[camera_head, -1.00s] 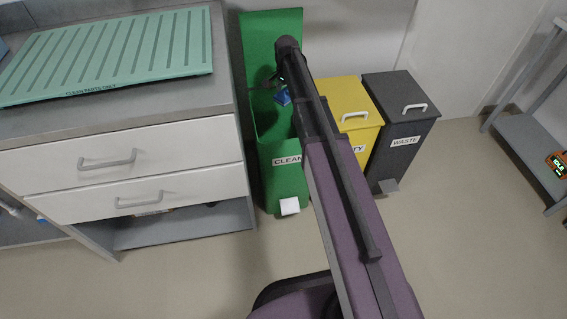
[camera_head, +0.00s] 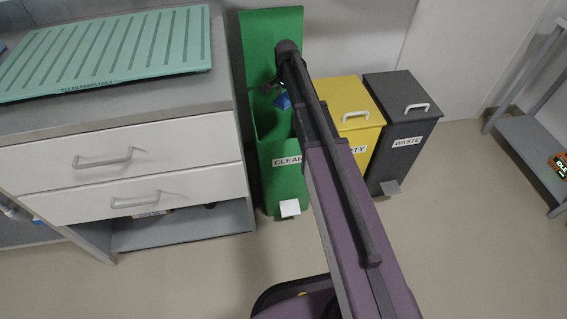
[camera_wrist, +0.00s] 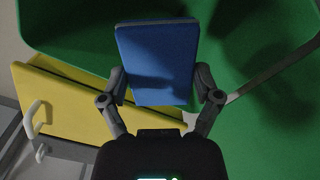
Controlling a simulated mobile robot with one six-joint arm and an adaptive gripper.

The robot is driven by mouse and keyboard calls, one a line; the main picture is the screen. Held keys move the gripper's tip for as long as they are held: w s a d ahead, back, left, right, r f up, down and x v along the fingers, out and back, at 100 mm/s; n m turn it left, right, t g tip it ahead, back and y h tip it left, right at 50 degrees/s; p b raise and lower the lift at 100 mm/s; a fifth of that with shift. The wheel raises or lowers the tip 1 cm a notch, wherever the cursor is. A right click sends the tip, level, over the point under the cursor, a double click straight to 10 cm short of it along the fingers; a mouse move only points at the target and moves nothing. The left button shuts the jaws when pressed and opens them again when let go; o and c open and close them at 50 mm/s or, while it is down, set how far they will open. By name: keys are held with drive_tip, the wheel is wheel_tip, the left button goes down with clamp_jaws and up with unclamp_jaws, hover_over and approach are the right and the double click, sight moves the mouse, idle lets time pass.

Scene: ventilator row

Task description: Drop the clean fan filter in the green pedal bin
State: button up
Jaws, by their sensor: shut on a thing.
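The green pedal bin (camera_head: 283,185), labelled CLEAN, stands with its lid (camera_head: 270,42) raised at the back. My gripper (camera_wrist: 159,88) is shut on the clean fan filter (camera_wrist: 157,62), a flat blue pad held between both fingers. In the head view the blue filter (camera_head: 283,101) shows as a small patch over the bin's open mouth, partly hidden by my arm. In the wrist view the green bin (camera_wrist: 275,110) surrounds the filter on the far side and right. How deep the filter sits relative to the rim I cannot tell.
A closed yellow bin (camera_head: 350,90) and a closed grey WASTE bin (camera_head: 400,120) stand to the right. A drawer bench (camera_head: 120,160) with a green ribbed mat (camera_head: 110,55) stands left. A grey shelf (camera_head: 530,145) is at far right. The floor in front is clear.

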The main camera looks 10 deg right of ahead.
drive_tip(key=shift+f+b, duration=1.6)
drive_tip(key=shift+f, duration=0.35)
drive_tip(key=o, duration=0.7)
drive_tip(key=shift+r, duration=0.25)
wheel_tip(320, 180, up, 6)
drive_tip(key=p, duration=0.6)
drive_tip(key=shift+s+r+p, duration=0.1)
drive_tip(key=shift+r+p, duration=0.05)
drive_tip(key=shift+p, duration=0.2)
drive_tip(key=s+r+p, duration=0.4)
drive_tip(key=r+p, duration=0.3)
drive_tip(key=s+a+r+p, duration=0.1)
drive_tip(key=s+r+p, duration=0.4)
drive_tip(key=r+p, duration=0.1)
drive_tip(key=s+a+r+p, duration=0.1)
drive_tip(key=s+r+p, duration=0.3)
drive_tip(key=r+p, duration=0.3)
drive_tip(key=shift+s+r+p, duration=0.35)
drive_tip(key=shift+p, duration=0.05)
